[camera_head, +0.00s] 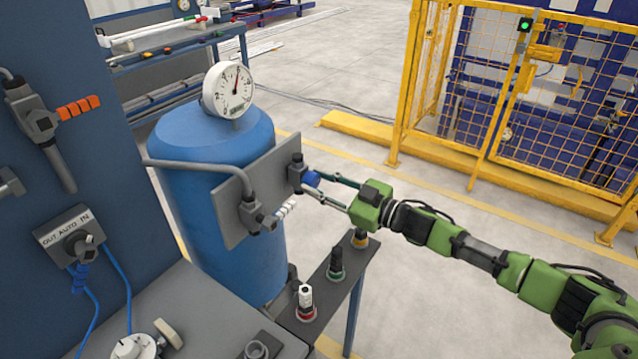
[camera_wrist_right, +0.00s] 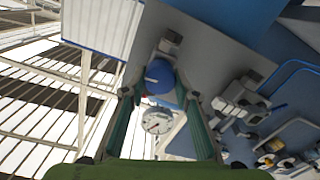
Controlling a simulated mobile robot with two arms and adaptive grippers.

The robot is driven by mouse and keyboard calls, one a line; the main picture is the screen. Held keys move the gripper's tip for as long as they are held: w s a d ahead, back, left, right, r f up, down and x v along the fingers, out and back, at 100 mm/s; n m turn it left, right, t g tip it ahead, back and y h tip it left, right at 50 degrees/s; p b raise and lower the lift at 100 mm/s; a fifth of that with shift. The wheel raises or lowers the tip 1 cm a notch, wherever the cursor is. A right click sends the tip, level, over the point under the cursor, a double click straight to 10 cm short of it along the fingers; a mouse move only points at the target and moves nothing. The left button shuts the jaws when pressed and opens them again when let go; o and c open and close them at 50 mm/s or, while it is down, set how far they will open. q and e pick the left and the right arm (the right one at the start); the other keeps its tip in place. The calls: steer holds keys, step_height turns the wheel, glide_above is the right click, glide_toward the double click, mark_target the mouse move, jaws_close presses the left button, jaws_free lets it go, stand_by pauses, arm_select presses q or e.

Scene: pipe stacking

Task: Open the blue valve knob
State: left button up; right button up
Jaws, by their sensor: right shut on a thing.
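The blue valve knob (camera_head: 312,178) sticks out from a dark valve block (camera_head: 297,172) on the right side of the grey plate (camera_head: 232,205), in front of the blue tank. In the right wrist view the round blue knob (camera_wrist_right: 159,76) lies at the far end between my two green-edged fingers. My right gripper (camera_head: 314,185) reaches in from the right and is shut on the knob; the exact finger contact is small and partly hidden. My left gripper is not in view.
The blue tank (camera_head: 200,160) carries a round white gauge (camera_head: 228,90). A grey pipe (camera_head: 190,167) runs to a second valve with a white handle (camera_head: 286,210). Below stands a narrow dark table (camera_head: 335,283) with several small knobs. A yellow fence (camera_head: 480,110) is behind; open floor lies between.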

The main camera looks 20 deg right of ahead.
steer(key=n, duration=0.4)
steer(key=n+b, duration=0.1)
steer(key=n, duration=0.3)
steer(key=n+b, duration=0.2)
steer(key=n, duration=0.3)
steer(key=shift+f, duration=0.1)
steer(key=shift+n+b, duration=0.7)
steer(key=shift+n, duration=1.5)
steer(key=o, duration=1.1)
steer(key=shift+s, duration=0.1)
